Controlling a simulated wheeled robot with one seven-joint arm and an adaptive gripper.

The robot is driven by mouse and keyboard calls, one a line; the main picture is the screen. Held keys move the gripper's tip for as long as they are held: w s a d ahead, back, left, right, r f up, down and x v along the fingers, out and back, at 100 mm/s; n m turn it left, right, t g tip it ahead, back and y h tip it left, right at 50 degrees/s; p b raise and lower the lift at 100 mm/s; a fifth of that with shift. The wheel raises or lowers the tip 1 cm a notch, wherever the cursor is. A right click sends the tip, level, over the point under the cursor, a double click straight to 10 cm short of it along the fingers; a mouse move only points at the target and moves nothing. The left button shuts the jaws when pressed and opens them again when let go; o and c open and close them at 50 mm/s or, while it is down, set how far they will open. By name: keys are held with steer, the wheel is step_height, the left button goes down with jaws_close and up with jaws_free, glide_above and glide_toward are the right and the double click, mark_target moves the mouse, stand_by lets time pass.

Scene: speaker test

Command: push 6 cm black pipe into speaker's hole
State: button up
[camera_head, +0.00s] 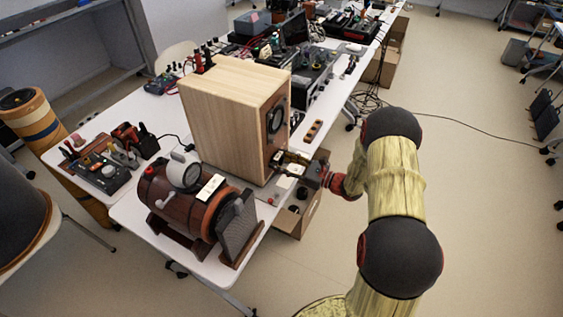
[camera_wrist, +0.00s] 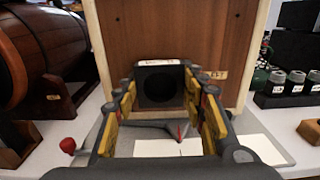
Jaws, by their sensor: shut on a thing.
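The speaker (camera_head: 225,115) is a light wooden box standing on the white table. A round black driver shows on its right-hand face. In the wrist view its brown front panel (camera_wrist: 165,30) fills the upper middle. My gripper (camera_head: 284,160) is low in front of that face. In the wrist view my gripper (camera_wrist: 160,95) has its fingers on both sides of a black squarish piece with a round opening, which I take to be the black pipe (camera_wrist: 160,72). A white label is on its top. It is in line with the panel; the speaker's hole is not visible, and I cannot tell whether they touch.
A brown barrel (camera_wrist: 35,50) stands on the left, also in the head view (camera_head: 180,205). Several labelled black-and-grey cylinders (camera_wrist: 296,82) stand on the right. White cards (camera_wrist: 165,147) lie under my gripper. Electronics (camera_head: 310,70) crowd the table behind the speaker.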

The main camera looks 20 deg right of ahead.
stand_by(0.7)
steer(key=o, duration=1.3)
steer(key=shift+a, duration=0.1)
steer(key=shift+o, duration=0.2)
